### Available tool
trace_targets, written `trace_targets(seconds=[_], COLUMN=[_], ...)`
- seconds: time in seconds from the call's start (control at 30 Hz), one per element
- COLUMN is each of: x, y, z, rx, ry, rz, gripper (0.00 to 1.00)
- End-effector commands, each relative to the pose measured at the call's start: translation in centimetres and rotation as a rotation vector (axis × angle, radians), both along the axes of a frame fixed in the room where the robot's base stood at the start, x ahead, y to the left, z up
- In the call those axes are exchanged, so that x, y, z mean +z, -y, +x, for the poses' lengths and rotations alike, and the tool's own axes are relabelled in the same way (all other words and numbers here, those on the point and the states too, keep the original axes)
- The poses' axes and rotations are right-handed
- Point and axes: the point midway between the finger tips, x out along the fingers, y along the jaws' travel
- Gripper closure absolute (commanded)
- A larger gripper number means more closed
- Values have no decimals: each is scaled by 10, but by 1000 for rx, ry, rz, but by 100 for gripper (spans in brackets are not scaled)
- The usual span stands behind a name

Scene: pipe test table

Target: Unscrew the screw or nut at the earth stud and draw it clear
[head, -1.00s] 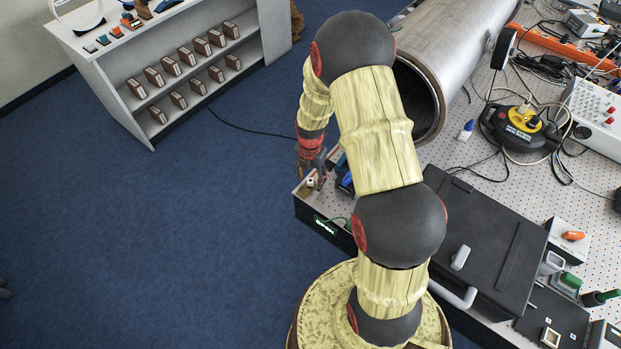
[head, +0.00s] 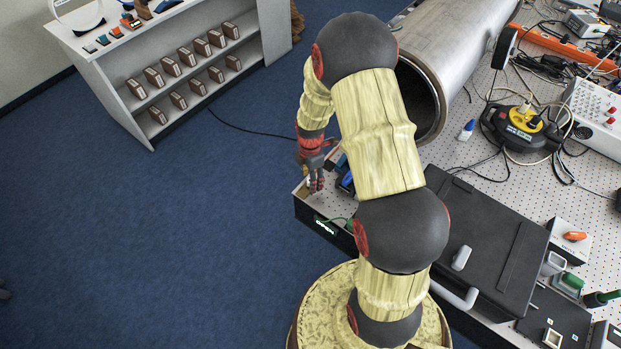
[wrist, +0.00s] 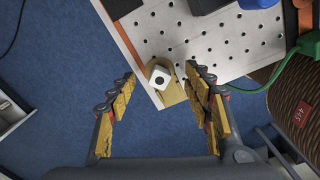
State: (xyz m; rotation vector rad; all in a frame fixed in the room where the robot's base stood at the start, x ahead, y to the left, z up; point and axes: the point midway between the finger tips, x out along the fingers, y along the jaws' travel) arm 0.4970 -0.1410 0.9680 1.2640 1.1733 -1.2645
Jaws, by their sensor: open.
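The earth stud's white block-like nut or screw head (wrist: 161,77), with a dark round centre, sits on a tan bracket (wrist: 172,94) at the table's corner. It lies between my two yellow-padded fingers in the wrist view. My gripper (wrist: 160,82) is open, with a gap visible on each side of the white piece. How far the fingertips are above it I cannot tell. In the head view my gripper (head: 314,182) is at the table's near left corner and hides the white piece. Any thread under it is hidden.
The perforated tabletop (wrist: 225,42) extends up and right. A large metal pipe (head: 455,50) and a black case (head: 480,235) lie nearby. Blue floor is open on the left.

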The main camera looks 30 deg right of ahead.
Motion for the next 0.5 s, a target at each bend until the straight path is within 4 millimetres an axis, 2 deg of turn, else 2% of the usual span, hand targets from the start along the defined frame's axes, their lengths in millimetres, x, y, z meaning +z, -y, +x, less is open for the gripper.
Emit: trace_targets(seconds=[0.27, 0.5], x=[0, 0], y=[0, 0], z=[0, 0], rx=[-16, -285], ry=[0, 1], rz=[0, 0], gripper=[49, 49])
